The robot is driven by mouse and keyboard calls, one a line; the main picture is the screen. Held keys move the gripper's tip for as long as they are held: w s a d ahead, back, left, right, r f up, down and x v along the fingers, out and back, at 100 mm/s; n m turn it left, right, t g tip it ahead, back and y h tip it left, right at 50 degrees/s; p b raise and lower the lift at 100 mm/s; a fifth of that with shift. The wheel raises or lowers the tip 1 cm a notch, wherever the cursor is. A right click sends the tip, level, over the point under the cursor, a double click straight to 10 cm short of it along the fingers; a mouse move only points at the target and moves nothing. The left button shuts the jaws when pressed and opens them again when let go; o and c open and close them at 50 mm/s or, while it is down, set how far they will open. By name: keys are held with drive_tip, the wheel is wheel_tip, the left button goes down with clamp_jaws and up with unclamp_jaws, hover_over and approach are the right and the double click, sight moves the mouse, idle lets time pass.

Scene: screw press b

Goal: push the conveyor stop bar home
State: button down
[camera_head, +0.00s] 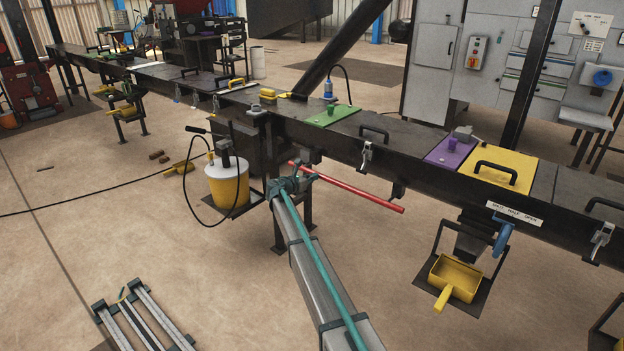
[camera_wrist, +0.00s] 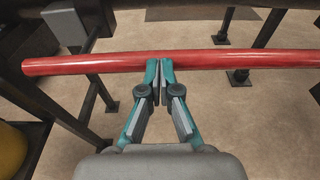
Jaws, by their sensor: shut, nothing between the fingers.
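The red bar (camera_head: 352,189) sticks out from under the long dark conveyor trough (camera_head: 420,170), its free end toward the lower right in the head view. In the head view my gripper (camera_head: 297,172) is at the bar's left part, under the trough edge. Where the bar meets the trough is hidden.
A yellow bucket (camera_head: 229,188) with a pump and black hose stands left of my arm. A yellow scoop bin (camera_head: 455,280) hangs at the right below the trough. Dark legs (camera_wrist: 95,100) stand near my gripper. Open floor lies in front.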

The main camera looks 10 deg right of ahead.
drive_tip(key=shift+r+p+x, duration=0.2)
drive_tip(key=shift+p+x, duration=0.05)
drive_tip(key=shift+x, duration=0.65)
drive_tip(key=shift+r+p+x, duration=0.2)
drive_tip(key=shift+r+x, duration=0.05)
drive_tip(key=shift+x, duration=0.65)
drive_tip(key=shift+w+d, duration=0.1)
drive_tip(key=shift+r, duration=0.1)
drive_tip(key=v, duration=1.4)
drive_tip(key=shift+p, duration=0.45)
